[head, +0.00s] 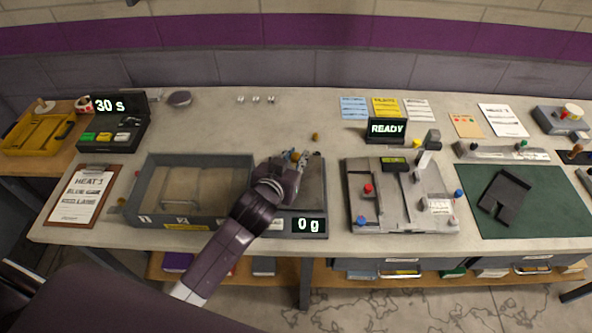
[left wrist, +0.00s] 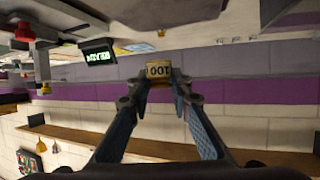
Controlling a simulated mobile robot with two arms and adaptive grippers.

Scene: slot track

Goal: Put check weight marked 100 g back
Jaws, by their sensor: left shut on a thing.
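My left gripper (head: 294,158) is above the scale, whose display (head: 309,225) reads 0 g. In the left wrist view its two fingers (left wrist: 159,82) are shut on a small brass check weight (left wrist: 159,68) marked 100, seen upside down. In the head view the gripper hides most of this weight. Another small brass weight (head: 315,136) stands on the bench just behind the scale; a small brass piece also shows in the left wrist view (left wrist: 161,33). My right gripper is not in view.
A grey tray with numbered compartments (head: 150,175) stands left of the scale. A track fixture (head: 400,220) with a READY display (head: 387,129) stands to the right. Three small shiny pieces (head: 256,99) lie at the back.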

